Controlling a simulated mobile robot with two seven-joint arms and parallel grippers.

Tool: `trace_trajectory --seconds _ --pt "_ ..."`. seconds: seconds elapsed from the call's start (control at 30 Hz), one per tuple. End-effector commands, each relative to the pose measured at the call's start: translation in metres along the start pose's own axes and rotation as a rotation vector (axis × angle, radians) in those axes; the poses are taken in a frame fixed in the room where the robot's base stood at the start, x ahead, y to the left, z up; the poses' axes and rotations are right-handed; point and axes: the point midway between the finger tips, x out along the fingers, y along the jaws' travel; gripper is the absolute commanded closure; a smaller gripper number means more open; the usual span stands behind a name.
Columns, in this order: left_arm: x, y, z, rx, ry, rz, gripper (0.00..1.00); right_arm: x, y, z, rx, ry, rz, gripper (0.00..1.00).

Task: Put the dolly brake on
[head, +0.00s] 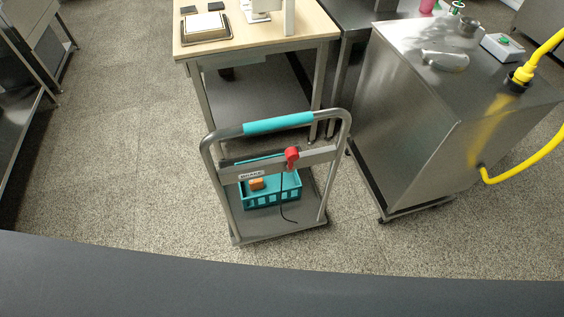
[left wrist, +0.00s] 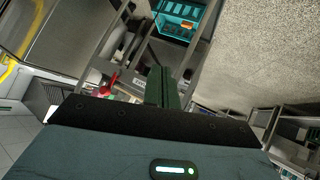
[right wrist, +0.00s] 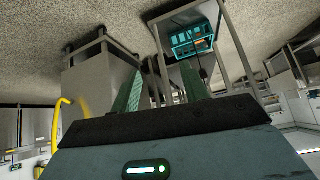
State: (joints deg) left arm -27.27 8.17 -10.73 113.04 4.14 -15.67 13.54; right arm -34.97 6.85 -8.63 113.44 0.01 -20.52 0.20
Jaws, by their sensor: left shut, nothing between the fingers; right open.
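The dolly (head: 334,170) stands on the floor in the head view, with a grey frame and a teal grip on its handle. A red brake knob (head: 292,157) sits on its crossbar, right of a white BRAKE label (head: 251,175); a dark cable hangs below. The red knob also shows in the left wrist view (left wrist: 107,86). My left gripper (left wrist: 163,70) is shut and empty, apart from the dolly. My right gripper (right wrist: 162,70) is open and empty, with the dolly beyond it. Neither gripper shows in the head view.
A teal crate (head: 270,200) with an orange item (head: 257,184) rests on the dolly's deck. A wooden-topped table (head: 258,34) stands behind the dolly. A steel cabinet (head: 410,130) with a yellow hose (head: 530,165) stands right. The floor left of the dolly is clear.

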Motion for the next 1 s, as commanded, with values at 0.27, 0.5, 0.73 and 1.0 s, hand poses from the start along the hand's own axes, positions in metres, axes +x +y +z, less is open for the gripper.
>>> trace_trajectory --seconds 0.27,0.5,0.73,1.0 --pt "0.083 0.019 -0.046 -0.516 0.193 0.222 1.0 0.032 -0.004 0.07 0.016 -0.102 -0.014 0.55" --pt "0.125 0.04 -0.111 -0.922 0.304 0.499 1.0 0.057 -0.005 0.097 0.021 -0.126 -0.02 0.55" --pt "0.138 0.052 -0.154 -1.159 0.322 0.706 1.0 0.072 -0.006 0.104 0.028 -0.122 -0.021 0.55" --pt "0.138 0.057 -0.168 -1.225 0.319 0.769 1.0 0.074 -0.007 0.104 0.033 -0.122 -0.022 0.55"
